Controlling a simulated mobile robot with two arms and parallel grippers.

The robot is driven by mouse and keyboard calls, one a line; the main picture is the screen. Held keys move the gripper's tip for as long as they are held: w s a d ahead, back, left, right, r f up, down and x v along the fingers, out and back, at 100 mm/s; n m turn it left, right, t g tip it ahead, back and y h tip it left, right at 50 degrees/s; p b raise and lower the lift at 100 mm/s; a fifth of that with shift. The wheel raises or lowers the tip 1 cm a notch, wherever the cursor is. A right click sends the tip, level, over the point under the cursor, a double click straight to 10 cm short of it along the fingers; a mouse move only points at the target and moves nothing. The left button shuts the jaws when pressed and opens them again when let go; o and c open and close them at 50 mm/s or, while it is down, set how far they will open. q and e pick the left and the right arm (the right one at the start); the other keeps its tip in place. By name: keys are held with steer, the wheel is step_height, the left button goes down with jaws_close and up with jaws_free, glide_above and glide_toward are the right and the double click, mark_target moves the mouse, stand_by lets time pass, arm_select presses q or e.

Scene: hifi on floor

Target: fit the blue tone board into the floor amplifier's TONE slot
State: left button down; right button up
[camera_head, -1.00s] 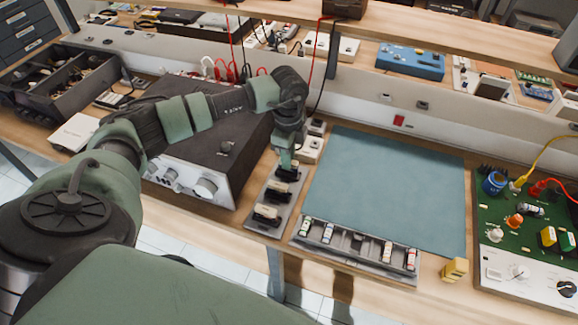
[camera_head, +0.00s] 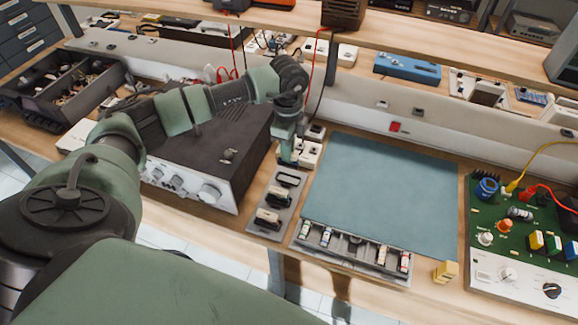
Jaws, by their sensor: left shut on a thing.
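My left gripper (camera_head: 288,160) points down just above the far end of a grey rack (camera_head: 254,226). It is shut on a small part, mostly hidden by the fingers, so its colour is unclear. A black hi-fi unit (camera_head: 215,140) with a silver, knobbed front stands left of the rack on the bench. I cannot read a TONE label or make out a slot, nor tell whether this is the floor amplifier. My right gripper is not in view.
A blue-green mat (camera_head: 385,190) lies clear right of the rack. A grey parts tray (camera_head: 340,262) lies along its near edge, with a yellow block (camera_head: 445,271) beside it. A green circuit board (camera_head: 500,240) stands at right. A shelf (camera_head: 250,20) runs behind.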

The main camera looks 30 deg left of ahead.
arm_select(q)
steer(key=shift+r, duration=0.45)
